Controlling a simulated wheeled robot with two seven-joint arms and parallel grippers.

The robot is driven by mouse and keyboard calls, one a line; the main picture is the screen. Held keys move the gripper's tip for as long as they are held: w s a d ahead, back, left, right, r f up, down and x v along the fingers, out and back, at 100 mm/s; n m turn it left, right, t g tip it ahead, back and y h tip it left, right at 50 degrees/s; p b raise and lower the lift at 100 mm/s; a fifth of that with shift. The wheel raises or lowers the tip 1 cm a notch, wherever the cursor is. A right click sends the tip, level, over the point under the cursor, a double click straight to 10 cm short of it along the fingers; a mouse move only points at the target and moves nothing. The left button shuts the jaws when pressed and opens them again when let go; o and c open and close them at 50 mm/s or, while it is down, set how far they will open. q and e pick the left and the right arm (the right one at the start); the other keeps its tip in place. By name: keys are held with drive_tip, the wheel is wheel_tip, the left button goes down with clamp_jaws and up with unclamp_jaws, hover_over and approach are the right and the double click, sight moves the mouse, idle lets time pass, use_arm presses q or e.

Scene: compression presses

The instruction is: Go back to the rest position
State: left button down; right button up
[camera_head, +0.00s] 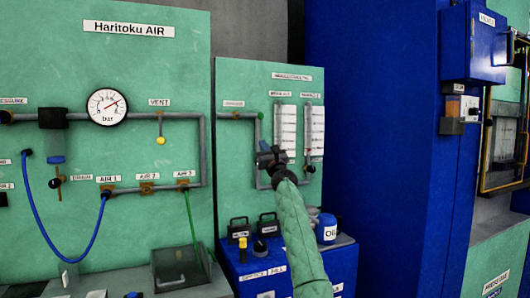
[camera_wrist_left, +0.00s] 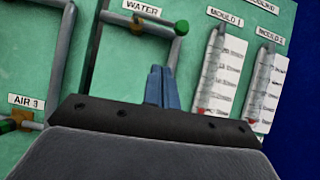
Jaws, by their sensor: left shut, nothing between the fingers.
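My left arm in its green sleeve comes up from the bottom middle of the head view. Its dark left gripper (camera_head: 266,150) is in front of the green panel with the mould flow tubes (camera_head: 285,130). In the left wrist view the blue fingers (camera_wrist_left: 160,84) are together, with nothing between them. They point towards the panel, between the WATER valve with its green knob (camera_wrist_left: 181,27) and the MOULD 1 tube (camera_wrist_left: 212,70). Whether they touch the panel cannot be told. My right gripper is in neither view.
The Haritoku AIR panel (camera_head: 150,75) with a round gauge (camera_head: 107,107), pipes and hoses stands at the left. A blue bench (camera_head: 245,278) below carries dark weights and a blue oil container (camera_head: 327,230). A tall blue press cabinet (camera_head: 375,120) stands at the right.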

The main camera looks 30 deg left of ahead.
use_arm(q)
drive_tip(key=shift+s+d+f, duration=0.35)
drive_tip(key=shift+d, duration=0.15)
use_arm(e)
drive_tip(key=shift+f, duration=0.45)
